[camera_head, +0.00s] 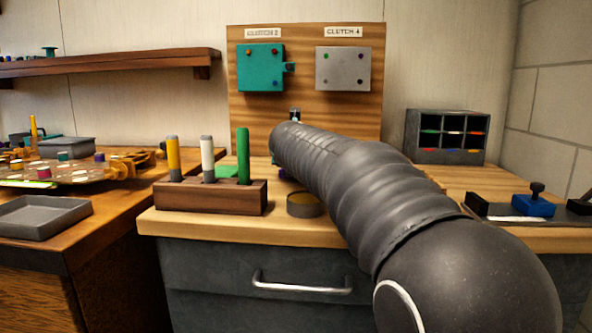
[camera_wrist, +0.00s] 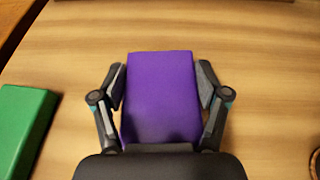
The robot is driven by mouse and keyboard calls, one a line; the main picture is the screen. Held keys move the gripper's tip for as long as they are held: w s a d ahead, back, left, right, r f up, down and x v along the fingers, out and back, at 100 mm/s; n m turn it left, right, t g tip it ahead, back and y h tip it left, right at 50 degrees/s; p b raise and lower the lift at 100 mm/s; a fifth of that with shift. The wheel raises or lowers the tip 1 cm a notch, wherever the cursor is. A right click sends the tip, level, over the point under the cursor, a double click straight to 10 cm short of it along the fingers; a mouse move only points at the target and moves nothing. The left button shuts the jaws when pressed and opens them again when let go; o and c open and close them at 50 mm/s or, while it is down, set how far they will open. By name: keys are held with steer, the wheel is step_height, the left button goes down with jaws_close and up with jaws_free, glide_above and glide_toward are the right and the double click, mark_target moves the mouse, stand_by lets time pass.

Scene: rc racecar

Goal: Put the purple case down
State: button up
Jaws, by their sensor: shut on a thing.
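The purple case (camera_wrist: 160,95) is a plain box shape in the middle of the wrist view. My gripper (camera_wrist: 160,87) is shut on it, with one finger against its left side and one against its right. The case is over the wooden worktop (camera_wrist: 265,60); I cannot tell whether it touches the wood. In the head view my arm hides most of the gripper, and only a small bit of purple shows beside the arm.
A green block (camera_wrist: 22,130) lies left of the case. In the head view, a wooden rack (camera_head: 211,197) holds upright tools, with a round tin (camera_head: 304,205) beside it. A backboard (camera_head: 307,110) stands behind.

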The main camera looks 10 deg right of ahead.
steer(key=shift+f, duration=0.45)
steer(key=shift+f, duration=0.2)
steer(key=o, duration=1.2)
steer(key=shift+f+b, duration=0.1)
steer(key=shift+b, duration=0.3)
